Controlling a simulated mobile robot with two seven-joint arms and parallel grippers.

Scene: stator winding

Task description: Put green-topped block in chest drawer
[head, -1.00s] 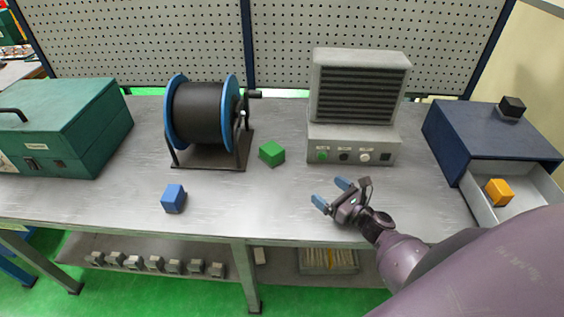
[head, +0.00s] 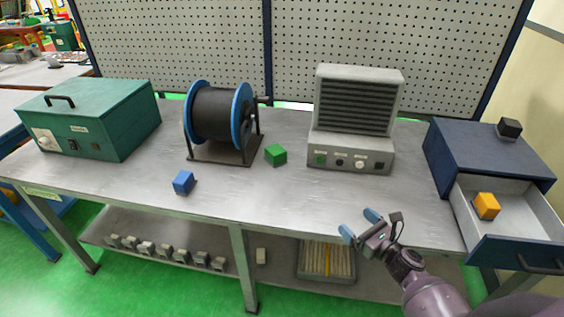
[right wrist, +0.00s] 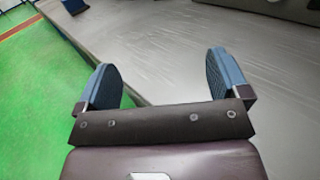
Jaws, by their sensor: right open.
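The green block (head: 276,154) sits on the grey workbench (head: 300,192), between the cable spool and the grey vented unit. The blue chest (head: 490,150) stands at the right end of the bench. Its drawer (head: 520,252) is pulled open, with an orange block (head: 486,206) inside. My right gripper (head: 359,222) is open and empty at the bench's front edge, in front of and to the right of the green block. Its two blue fingers (right wrist: 165,80) stand wide apart in the right wrist view, with nothing between them. My left gripper is not in view.
A blue block (head: 183,183) lies on the bench at the front left. The cable spool (head: 220,115) and vented unit (head: 352,120) flank the green block. A teal case (head: 90,115) is at the left, and a black block (head: 509,128) sits on the chest. The front middle bench is clear.

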